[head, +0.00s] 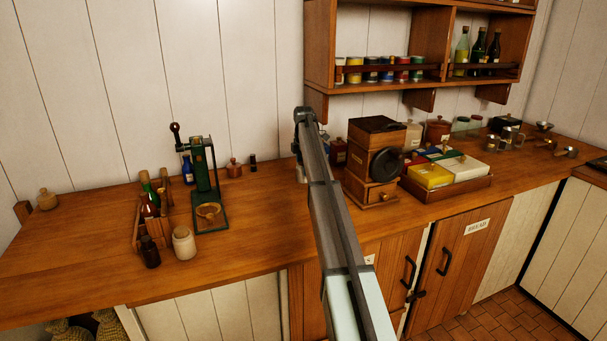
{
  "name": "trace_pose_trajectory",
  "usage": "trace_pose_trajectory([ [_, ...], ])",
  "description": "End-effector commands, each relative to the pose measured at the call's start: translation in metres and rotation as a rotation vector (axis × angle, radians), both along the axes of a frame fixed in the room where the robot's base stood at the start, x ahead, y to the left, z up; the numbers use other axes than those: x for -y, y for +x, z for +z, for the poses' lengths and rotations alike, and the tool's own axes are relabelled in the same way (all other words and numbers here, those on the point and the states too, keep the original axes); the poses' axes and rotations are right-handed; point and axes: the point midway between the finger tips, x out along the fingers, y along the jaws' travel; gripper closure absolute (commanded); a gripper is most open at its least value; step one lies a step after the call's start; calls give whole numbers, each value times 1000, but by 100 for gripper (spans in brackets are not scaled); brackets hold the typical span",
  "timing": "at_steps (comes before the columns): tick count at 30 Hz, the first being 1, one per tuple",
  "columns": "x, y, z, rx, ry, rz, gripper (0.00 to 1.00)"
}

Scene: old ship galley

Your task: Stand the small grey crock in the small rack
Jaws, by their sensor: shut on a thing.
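A small wooden rack (136,233) stands on the left part of the counter with bottles in it, one of them green with a red label (149,196). Beside its front right corner stands a pale, cream-grey jar (184,244); I cannot tell if it is the small grey crock. My arm reaches away over the counter, and my gripper (299,168) hangs at its far end, mostly hidden behind the arm. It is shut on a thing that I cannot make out. The gripper is well to the right of the rack.
A small dark bottle (149,252) stands in front of the rack. A green press (203,180) stands between the rack and my arm. A wooden grinder (375,160) and a tray of packets (455,187) are on the right. The front left counter is clear.

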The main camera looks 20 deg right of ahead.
Motion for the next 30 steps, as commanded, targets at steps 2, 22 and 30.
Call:
trace_pose_trajectory([
  [2, 0, 1, 16, 3, -1, 0, 89],
  [22, -3, -9, 60, 0, 0, -192, 89],
  [30, -16, -42, 54, 1, 0, -570, 89],
])
